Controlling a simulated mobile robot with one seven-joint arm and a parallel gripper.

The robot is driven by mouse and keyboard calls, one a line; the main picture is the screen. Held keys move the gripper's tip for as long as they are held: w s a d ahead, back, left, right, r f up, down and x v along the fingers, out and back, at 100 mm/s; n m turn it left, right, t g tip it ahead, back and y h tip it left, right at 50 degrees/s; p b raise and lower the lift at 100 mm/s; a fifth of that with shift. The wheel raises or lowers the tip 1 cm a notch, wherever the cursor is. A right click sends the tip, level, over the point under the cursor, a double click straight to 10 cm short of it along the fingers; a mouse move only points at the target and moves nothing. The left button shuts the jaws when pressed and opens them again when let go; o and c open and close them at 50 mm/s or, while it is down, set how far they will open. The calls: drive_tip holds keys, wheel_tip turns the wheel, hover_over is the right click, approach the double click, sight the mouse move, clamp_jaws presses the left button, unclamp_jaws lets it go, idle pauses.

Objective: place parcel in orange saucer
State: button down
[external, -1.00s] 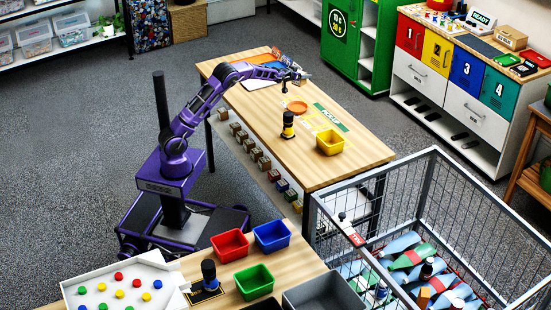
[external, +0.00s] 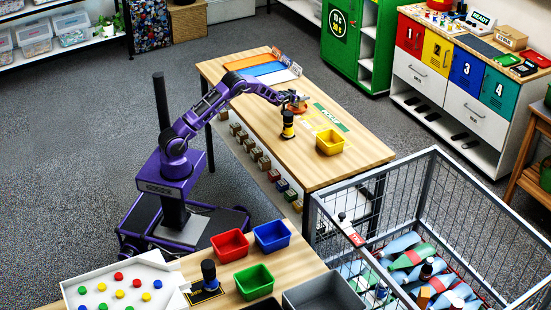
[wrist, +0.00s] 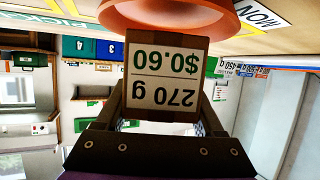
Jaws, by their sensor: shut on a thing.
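The parcel (wrist: 165,80) is a small brown box with a white label reading "270 g" and "$0.60". It shows upside down in the wrist view, between the two fingers of my gripper (wrist: 168,118), which is shut on it. The orange saucer (wrist: 185,14) is right at the parcel's far end in the wrist view; I cannot tell whether they touch. In the external view my gripper (external: 293,100) is over the saucer (external: 297,107) on the wooden table, and the arm partly covers the saucer. The parcel is too small to make out there.
Blue and orange mats (external: 256,69) lie at the table's far end. The table (external: 340,172) is bare near its front right edge.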

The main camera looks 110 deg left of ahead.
drive_tip(key=shift+f, duration=0.9)
drive_tip(key=shift+f, duration=0.1)
drive_tip(key=shift+f+b, duration=0.15)
drive_tip(key=shift+b, duration=0.15)
unclamp_jaws()
drive_tip(key=shift+r+p, duration=0.3)
drive_tip(key=shift+p, duration=0.05)
drive_tip(key=v, duration=1.2)
drive_tip(key=shift+f, duration=0.1)
